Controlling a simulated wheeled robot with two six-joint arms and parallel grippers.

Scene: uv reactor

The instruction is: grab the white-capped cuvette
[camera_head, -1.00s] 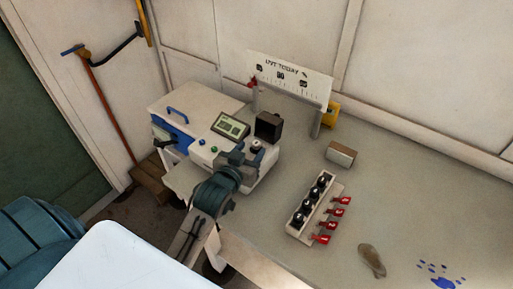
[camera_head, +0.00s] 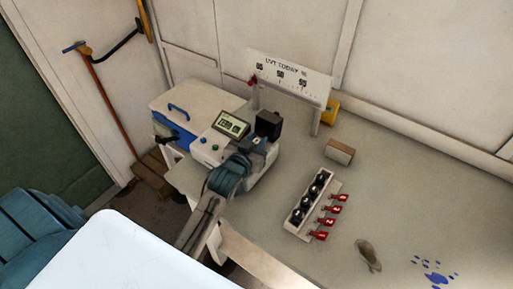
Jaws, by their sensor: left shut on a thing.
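My left gripper (camera_head: 259,143) is over the front right part of the white reactor box (camera_head: 207,154), at the opening beside the black raised lid (camera_head: 268,124). It is shut on the white-capped cuvette, which is mostly hidden by the fingers. My right gripper is not in view. A white rack (camera_head: 291,227) on the bench holds several black-capped cuvettes (camera_head: 313,190) in a row.
Red numbered tags (camera_head: 331,221) lie along the rack's right side. A small box (camera_head: 340,152), a brown-grey smear (camera_head: 368,255) and blue spots (camera_head: 437,279) are on the bench (camera_head: 410,190). A sign panel (camera_head: 290,76) stands behind the reactor. The bench's right side is largely free.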

